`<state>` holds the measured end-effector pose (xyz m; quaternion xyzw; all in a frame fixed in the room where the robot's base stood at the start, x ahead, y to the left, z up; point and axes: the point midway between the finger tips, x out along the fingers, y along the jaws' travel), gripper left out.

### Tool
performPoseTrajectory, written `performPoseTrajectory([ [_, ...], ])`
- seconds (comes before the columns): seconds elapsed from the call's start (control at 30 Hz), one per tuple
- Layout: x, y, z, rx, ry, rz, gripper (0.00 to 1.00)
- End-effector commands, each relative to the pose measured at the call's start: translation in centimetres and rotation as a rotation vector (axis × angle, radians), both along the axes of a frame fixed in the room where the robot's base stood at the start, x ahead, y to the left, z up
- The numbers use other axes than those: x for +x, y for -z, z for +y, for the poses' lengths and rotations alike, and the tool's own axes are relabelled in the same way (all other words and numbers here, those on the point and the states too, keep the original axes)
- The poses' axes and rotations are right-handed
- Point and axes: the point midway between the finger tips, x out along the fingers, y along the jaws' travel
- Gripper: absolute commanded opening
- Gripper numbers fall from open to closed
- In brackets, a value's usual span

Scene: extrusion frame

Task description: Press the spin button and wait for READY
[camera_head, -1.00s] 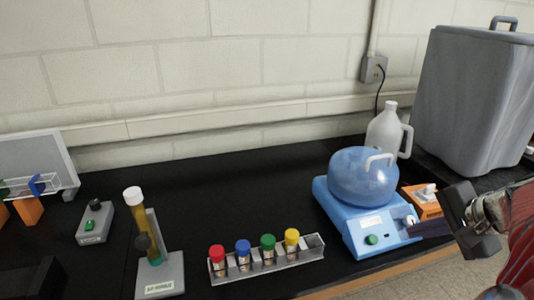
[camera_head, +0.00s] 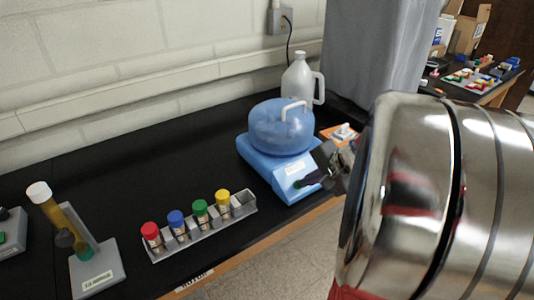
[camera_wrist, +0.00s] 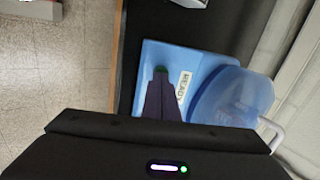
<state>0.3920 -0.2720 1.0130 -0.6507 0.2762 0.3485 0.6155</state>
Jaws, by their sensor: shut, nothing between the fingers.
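The centrifuge (camera_head: 264,162) is a blue machine with a closed, clear blue domed lid (camera_head: 280,127) and a white handle. In the wrist view, its white label (camera_wrist: 183,87) seems to read READY. A green button (camera_wrist: 161,69) shows there just past my fingertips. My gripper (camera_head: 302,183) is shut and empty, with its dark fingers at the front panel of the centrifuge. Its fingers also show in the wrist view (camera_wrist: 161,84), reaching to the button. I cannot tell whether they touch or press it. In the head view the fingers largely cover the button.
A rack (camera_head: 205,228) with red, blue, green and yellow capped tubes stands left of the centrifuge. A tube stand (camera_head: 98,268) is farther left. My arm fills the right side.

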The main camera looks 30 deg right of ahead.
Motion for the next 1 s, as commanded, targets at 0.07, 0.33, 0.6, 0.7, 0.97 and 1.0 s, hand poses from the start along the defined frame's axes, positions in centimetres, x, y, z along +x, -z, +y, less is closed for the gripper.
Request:
performPoseTrajectory([
  [0.07,0.2,0.3,0.0,0.0,0.0,0.0,0.0],
  [0.33,0.3,0.3,0.1,-0.001,0.0,0.0,0.0],
  [0.6,1.0,1.4,0.2,0.002,-0.004,0.001,0.0],
  [0.7,1.3,1.9,0.2,0.001,-0.002,0.0,0.0],
  [0.97,1.3,2.0,0.2,0.001,-0.002,0.001,0.0],
  [1.0,1.3,2.0,0.2,0.001,-0.002,0.001,0.0],
])
